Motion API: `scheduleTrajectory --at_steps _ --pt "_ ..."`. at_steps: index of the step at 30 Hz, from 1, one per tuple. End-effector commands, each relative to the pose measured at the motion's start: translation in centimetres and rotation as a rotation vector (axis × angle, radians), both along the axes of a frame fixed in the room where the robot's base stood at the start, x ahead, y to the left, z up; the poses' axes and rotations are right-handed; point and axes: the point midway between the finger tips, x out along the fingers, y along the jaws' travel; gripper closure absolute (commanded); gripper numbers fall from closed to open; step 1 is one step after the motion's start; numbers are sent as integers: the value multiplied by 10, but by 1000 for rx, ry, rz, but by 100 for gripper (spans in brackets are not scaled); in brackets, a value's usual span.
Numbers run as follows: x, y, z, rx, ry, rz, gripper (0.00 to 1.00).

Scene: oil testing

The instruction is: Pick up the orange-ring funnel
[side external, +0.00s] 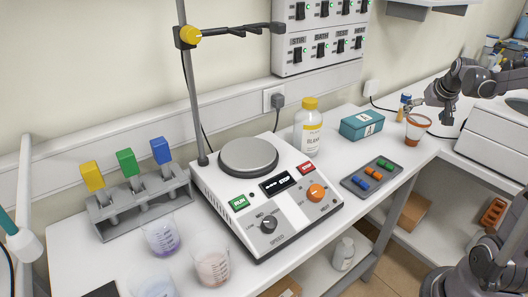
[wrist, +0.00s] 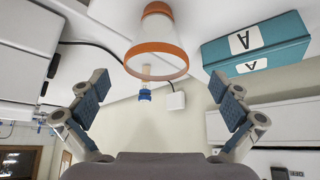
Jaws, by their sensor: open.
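The orange-ring funnel (side external: 417,124) stands at the right end of the bench in the side view. It is a pale, see-through cone with an orange band at its wide rim and orange at its narrow end. In the wrist view the funnel (wrist: 157,36) is ahead of my gripper, near the middle between the two fingers. My gripper (wrist: 160,88) is open and empty, with its blue-padded fingers wide apart and clear of the funnel. In the side view my gripper (side external: 436,108) is close to the funnel; whether they touch there is hard to tell.
A teal box (side external: 362,125) stands left of the funnel, and also shows in the wrist view (wrist: 258,45). A small bottle (side external: 404,105) is behind the funnel. A dark tray (side external: 371,178) with coloured pieces lies in front. A hotplate (side external: 265,190) and a yellow-capped bottle (side external: 308,130) stand farther left.

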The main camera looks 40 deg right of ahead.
Motion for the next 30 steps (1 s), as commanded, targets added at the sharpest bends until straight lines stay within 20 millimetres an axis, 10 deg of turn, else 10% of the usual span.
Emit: scheduleTrajectory --at_steps 20,26,30 --pt "15 -22 -34 -1 0 -1 0" --pt "15 -22 -34 -1 0 -1 58" --pt "15 -22 -34 -1 0 -1 59"
